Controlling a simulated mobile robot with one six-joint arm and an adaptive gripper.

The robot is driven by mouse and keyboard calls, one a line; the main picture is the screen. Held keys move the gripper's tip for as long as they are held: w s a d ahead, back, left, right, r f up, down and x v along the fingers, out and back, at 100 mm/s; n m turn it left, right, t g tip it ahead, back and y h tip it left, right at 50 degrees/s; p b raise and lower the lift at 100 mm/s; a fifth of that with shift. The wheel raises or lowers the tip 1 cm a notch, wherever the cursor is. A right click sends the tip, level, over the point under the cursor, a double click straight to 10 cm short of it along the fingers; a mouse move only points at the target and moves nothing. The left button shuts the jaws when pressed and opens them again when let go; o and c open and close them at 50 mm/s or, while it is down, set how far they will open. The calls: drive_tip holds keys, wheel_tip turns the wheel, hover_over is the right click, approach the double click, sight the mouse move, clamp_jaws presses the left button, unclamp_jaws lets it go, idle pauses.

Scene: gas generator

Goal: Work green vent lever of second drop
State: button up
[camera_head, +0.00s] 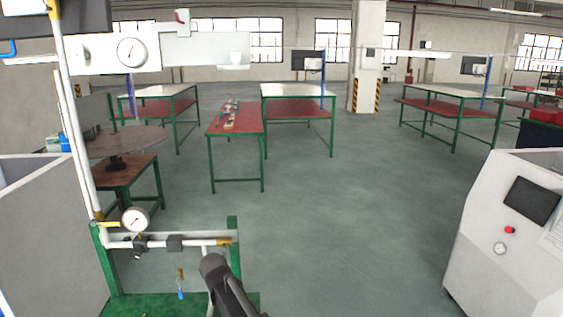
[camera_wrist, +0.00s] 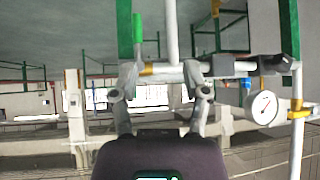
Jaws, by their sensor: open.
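In the wrist view, which appears upside down, a green lever (camera_wrist: 137,35) stands by a brass-coloured fitting (camera_wrist: 146,70) at the left end of a horizontal pipe (camera_wrist: 222,66). My gripper (camera_wrist: 160,72) is open, its two fingers spread and nothing held between them. Its left fingertip is close to the brass fitting and the lever's base; contact cannot be told. In the head view my arm's dark end covers the area right of the pipe (camera_head: 195,242), and I cannot make out the green lever there.
A round gauge (camera_head: 135,218) sits on the pipe left of my arm, and shows in the wrist view (camera_wrist: 263,107). A yellow handle (camera_head: 107,224) is on the upright pipe. A blue-tipped lever (camera_head: 181,285) hangs below. A grey cabinet (camera_head: 510,240) stands right; floor between is clear.

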drive_tip(key=s+d+f+m+g+h, duration=0.15)
drive_tip(key=s+d, duration=0.25)
drive_tip(key=d, duration=0.8)
drive_tip(key=s+d+f+m+g+h, duration=0.1)
drive_tip(key=s+d+f+g, duration=0.3)
drive_tip(key=d, duration=0.9)
drive_tip(key=s+d+f+g+b, duration=0.1)
drive_tip(key=s+d+g, duration=0.2)
drive_tip(key=s+d, duration=1.1)
drive_tip(key=shift+s+d+m, duration=0.2)
drive_tip(key=shift+m, duration=0.15)
drive_tip(key=shift+f, duration=0.15)
